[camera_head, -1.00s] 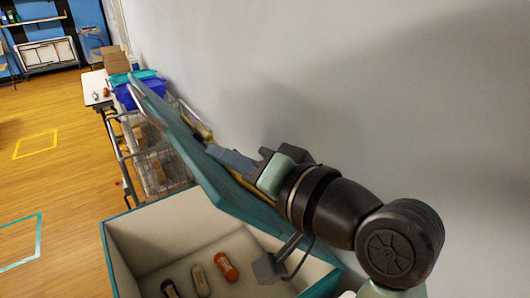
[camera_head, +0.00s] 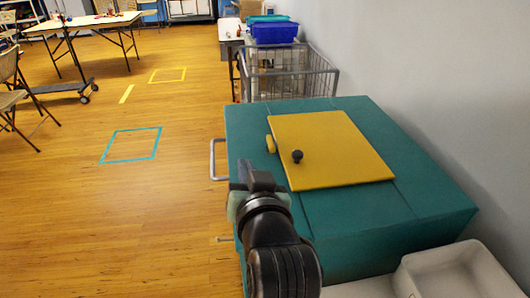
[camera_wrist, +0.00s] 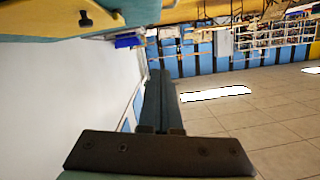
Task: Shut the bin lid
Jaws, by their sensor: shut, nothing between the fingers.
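The teal bin lid (camera_head: 330,215) lies flat over the bin, and the bin's inside is hidden. A yellow panel (camera_head: 335,150) with a black knob (camera_head: 297,156) is on its top. In the wrist view the yellow panel (camera_wrist: 50,23) and knob show at the upper left. My gripper (camera_head: 244,166) is at the lid's left edge in the head view, and I cannot tell whether it touches. Its narrow fingers are together and empty in the wrist view (camera_wrist: 159,82), with the lid off to their left.
A pale wall (camera_head: 435,90) runs along the right. A wire cart (camera_head: 290,82) and a blue crate (camera_head: 274,32) stand behind the bin. White trays (camera_head: 455,272) are at the lower right. A grey handle (camera_head: 214,160) sticks out on the left, where the wooden floor (camera_head: 110,210) is clear.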

